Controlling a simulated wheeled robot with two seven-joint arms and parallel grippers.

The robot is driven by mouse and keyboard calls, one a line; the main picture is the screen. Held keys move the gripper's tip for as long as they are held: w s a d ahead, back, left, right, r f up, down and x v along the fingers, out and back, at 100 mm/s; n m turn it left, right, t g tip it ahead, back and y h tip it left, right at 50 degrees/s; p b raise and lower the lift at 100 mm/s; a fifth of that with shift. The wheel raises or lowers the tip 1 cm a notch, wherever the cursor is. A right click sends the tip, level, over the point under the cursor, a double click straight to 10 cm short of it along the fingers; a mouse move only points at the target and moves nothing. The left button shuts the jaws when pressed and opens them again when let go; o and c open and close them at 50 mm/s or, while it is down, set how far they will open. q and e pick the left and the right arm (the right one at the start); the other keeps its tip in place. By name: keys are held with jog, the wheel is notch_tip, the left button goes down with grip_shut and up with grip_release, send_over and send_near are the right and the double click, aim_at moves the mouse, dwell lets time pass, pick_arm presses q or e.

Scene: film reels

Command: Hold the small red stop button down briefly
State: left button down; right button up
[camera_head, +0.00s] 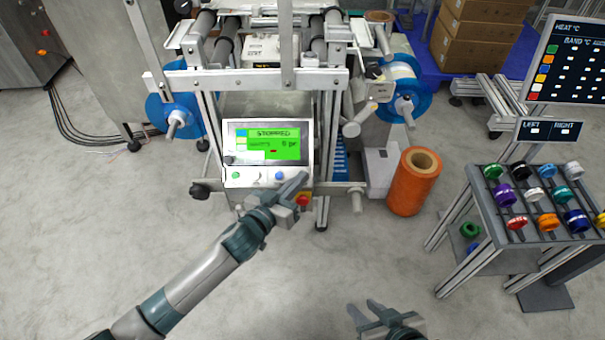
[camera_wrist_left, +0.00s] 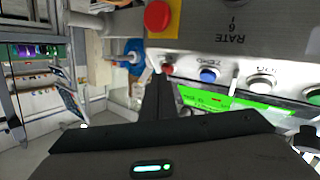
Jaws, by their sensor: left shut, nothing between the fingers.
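The control panel (camera_head: 232,176) carries a green display (camera_head: 268,142) reading STOPPED and a row of buttons. The small red stop button (camera_wrist_left: 167,69) shows in the left wrist view at the end of the row, beside the blue button (camera_wrist_left: 208,75). In the head view my left gripper covers it. My left gripper (camera_head: 302,176) is shut and empty, with its fingertips at the panel's right end. In the left wrist view its fingertips (camera_wrist_left: 161,77) lie right by the small red button; I cannot tell whether they touch it. My right gripper (camera_head: 367,306) is open and empty, low in the head view.
A larger red button (camera_head: 303,201) sits on yellow just below the panel, close to my left gripper. White (camera_head: 257,176) and green (camera_head: 235,176) buttons are left of the blue one. An orange spool (camera_head: 408,190) and a rack of coloured reels (camera_head: 480,200) stand right. Floor in front is clear.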

pick_arm(q)
jog(key=shift+s+r+p, duration=0.4)
jog(key=shift+r+p, duration=0.1)
jog(key=s+r+p, duration=0.3)
jog(key=p, duration=0.1)
jog(key=shift+s+r+p, duration=0.25)
jog(key=shift+s+p, duration=0.05)
dwell(0.4)
dwell(0.4)
